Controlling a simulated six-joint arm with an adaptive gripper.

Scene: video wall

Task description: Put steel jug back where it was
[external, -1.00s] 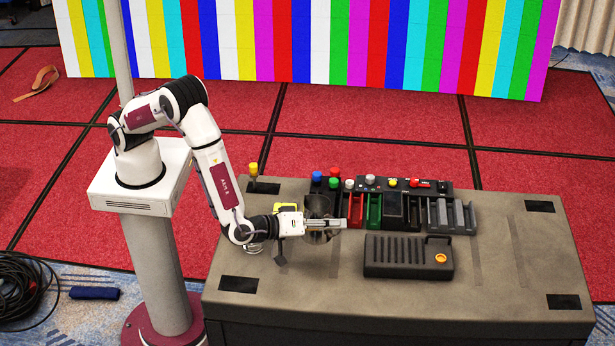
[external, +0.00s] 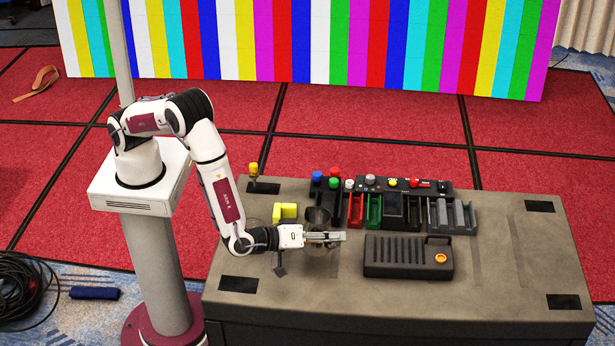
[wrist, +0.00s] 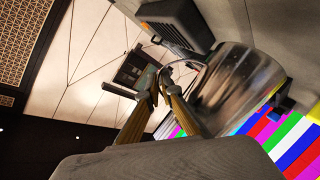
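The steel jug (external: 318,216) stands or hangs at the left-middle of the table, partly covered by my gripper (external: 340,237). In the wrist view the jug (wrist: 238,85) is a shiny rounded vessel just right of my fingers, with its thin curved handle at the fingertips. My gripper (wrist: 158,82) has its fingertips close together and appears shut on this handle. The jug looks upright in the external view. Whether its base touches the table is hidden.
A yellow block (external: 285,211) lies left of the jug. Right of it are coloured bins (external: 374,210) and a control panel with several knobs (external: 405,185). A dark slotted box (external: 408,257) sits close to my fingertips on the right. The front and right tabletop are clear.

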